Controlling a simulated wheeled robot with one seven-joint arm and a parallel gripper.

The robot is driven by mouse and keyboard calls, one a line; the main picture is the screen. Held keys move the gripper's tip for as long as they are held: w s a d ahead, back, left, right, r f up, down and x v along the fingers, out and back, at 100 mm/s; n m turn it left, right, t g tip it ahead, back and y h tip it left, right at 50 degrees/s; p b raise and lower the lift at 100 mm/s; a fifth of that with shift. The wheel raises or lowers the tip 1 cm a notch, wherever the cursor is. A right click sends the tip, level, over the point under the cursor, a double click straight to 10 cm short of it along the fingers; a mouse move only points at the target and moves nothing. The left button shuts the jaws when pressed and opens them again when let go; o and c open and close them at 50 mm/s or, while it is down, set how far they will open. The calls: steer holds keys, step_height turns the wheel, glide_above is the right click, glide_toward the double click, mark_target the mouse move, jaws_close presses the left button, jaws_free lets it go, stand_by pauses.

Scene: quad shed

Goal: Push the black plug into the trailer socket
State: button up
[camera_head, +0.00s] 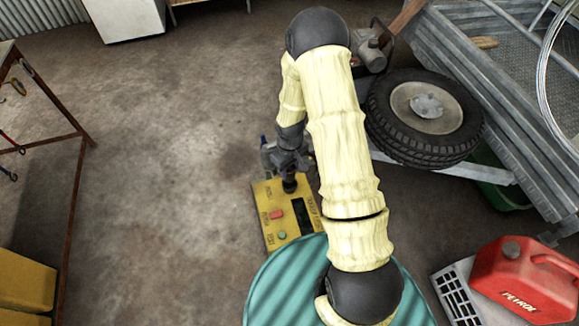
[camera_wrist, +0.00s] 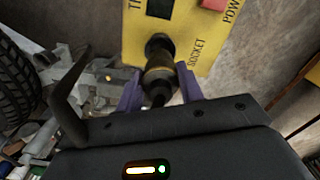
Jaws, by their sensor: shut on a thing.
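My gripper (camera_head: 286,158) is over the far end of the box. Its purple fingers (camera_wrist: 160,90) are shut on the black plug (camera_wrist: 157,74). The plug also shows in the head view (camera_head: 290,184), pointing down at the box. Its front end meets the socket; how deep it sits I cannot tell.
A ribbed teal round object (camera_head: 285,285) is in front of the box. A tyre (camera_head: 425,115) and metal trailer (camera_head: 470,60) stand right, with a red petrol can (camera_head: 525,280) below. A bench (camera_head: 75,190) stands left. The concrete floor between is clear.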

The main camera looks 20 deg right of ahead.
steer(key=shift+f, duration=0.55)
steer(key=shift+d+f+b, duration=0.25)
steer(key=shift+f+b, duration=0.1)
steer(key=shift+b, duration=0.05)
steer(key=shift+s+a, duration=0.1)
steer(key=shift+a, duration=0.2)
steer(key=shift+d, duration=0.2)
steer(key=shift+a, duration=0.15)
steer(key=shift+f+b, duration=1)
steer(key=shift+f, duration=0.85)
stand_by(2.3)
steer(key=o, duration=1.6)
steer(key=shift+c, duration=0.2)
